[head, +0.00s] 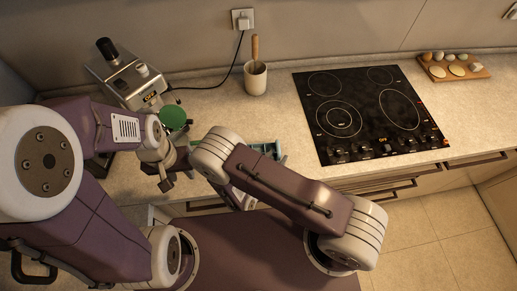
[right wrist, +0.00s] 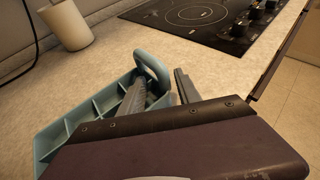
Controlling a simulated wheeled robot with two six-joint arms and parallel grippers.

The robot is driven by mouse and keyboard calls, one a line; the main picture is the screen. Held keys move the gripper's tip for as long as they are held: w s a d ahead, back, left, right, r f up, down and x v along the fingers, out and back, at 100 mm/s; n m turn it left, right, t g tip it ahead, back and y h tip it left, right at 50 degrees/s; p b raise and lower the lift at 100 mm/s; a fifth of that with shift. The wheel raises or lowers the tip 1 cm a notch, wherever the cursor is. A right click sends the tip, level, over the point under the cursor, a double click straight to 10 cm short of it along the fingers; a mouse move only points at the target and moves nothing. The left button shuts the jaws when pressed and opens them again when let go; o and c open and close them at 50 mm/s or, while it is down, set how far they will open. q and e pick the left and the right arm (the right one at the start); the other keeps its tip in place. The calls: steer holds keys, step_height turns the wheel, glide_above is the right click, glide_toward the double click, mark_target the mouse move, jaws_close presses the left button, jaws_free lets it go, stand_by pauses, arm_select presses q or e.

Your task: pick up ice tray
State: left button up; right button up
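The ice tray is a light blue tray with compartments and a loop handle at one end. It lies on the counter in the right wrist view (right wrist: 80,125). In the head view only a strip of the tray (head: 268,147) shows behind my right arm. My right gripper (right wrist: 160,80) is open, with its fingertips low at the handle end. One finger overlaps the tray and the other is to the right of the handle; contact is unclear. My left gripper (head: 160,178) hangs over the counter at left, away from the tray; its opening is too small to tell.
A black cooktop (head: 365,112) lies right of the tray. A pale cup (head: 256,78) with a wooden utensil stands behind it. A silver appliance (head: 130,82) and a green round thing (head: 173,117) are at left. A wooden board (head: 453,68) holds eggs at far right.

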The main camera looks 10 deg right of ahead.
steer(key=shift+s+r, duration=0.15)
steer(key=shift+s, duration=0.1)
steer(key=c, duration=0.5)
steer(key=shift+s+r, duration=0.2)
steer(key=shift+s, duration=0.3)
jaws_close()
steer(key=shift+s+a+r, duration=0.15)
steer(key=shift+s, duration=0.15)
steer(key=shift+w+f, duration=0.25)
steer(key=shift+w, duration=0.3)
steer(key=shift+s+r, duration=0.1)
steer(key=shift+s, duration=0.2)
arm_select(q)
steer(key=shift+s+a+r, duration=0.1)
steer(key=shift+s+r, duration=0.15)
steer(key=shift+s, duration=0.7)
steer(key=shift+w, duration=0.1)
arm_select(e)
steer(key=shift+w, duration=0.1)
